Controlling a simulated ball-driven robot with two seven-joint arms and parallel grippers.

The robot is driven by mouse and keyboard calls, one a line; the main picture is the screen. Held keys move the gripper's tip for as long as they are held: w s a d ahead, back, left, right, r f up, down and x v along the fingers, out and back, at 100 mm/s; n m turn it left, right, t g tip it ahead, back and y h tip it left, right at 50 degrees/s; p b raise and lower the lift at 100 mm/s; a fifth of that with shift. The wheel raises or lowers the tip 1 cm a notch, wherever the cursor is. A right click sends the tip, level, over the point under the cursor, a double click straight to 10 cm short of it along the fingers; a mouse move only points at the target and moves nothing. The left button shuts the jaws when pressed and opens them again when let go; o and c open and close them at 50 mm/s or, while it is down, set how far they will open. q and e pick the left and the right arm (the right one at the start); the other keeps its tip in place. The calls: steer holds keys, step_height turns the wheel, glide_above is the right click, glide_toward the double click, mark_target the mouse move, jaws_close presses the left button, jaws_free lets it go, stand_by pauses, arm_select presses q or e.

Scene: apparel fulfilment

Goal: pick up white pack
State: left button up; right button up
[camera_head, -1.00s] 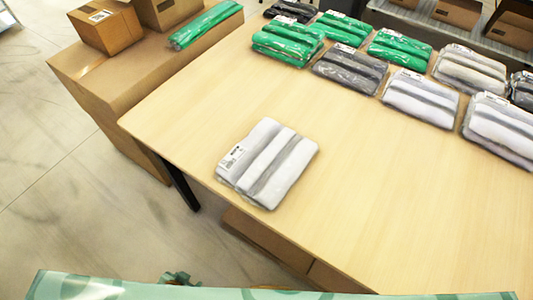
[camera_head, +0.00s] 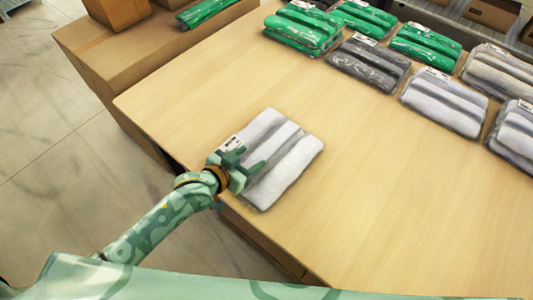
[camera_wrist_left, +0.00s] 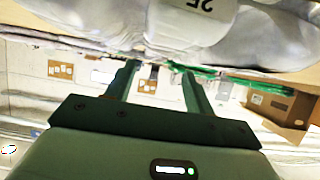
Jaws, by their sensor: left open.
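The white pack (camera_head: 285,152), white with grey folds and a small label, lies flat near the front left edge of the wooden table (camera_head: 390,200). My left gripper (camera_head: 256,172) reaches in from the left over the pack's label side, and its fingers cover part of it. In the left wrist view the open fingers (camera_wrist_left: 158,80) stand apart with nothing clearly held between them. A white surface with dark print (camera_wrist_left: 195,25) fills the top of that view. I cannot tell whether the fingers touch the pack. My right gripper is not in view.
Green packs (camera_head: 302,28), a dark grey pack (camera_head: 362,62) and white-grey packs (camera_head: 445,102) lie in rows at the back right. A large cardboard box (camera_head: 140,65) stands left of the table. The table's middle is clear.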

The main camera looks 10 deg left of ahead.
mark_target(263, 152)
arm_select(q)
steer(key=b+x, duration=0.2)
steer(key=x, duration=0.3)
steer(key=shift+d+f, duration=0.2)
steer(key=shift+f, duration=0.1)
steer(key=shift+w+d, duration=0.15)
steer(key=shift+w, duration=0.1)
steer(key=c, duration=0.9)
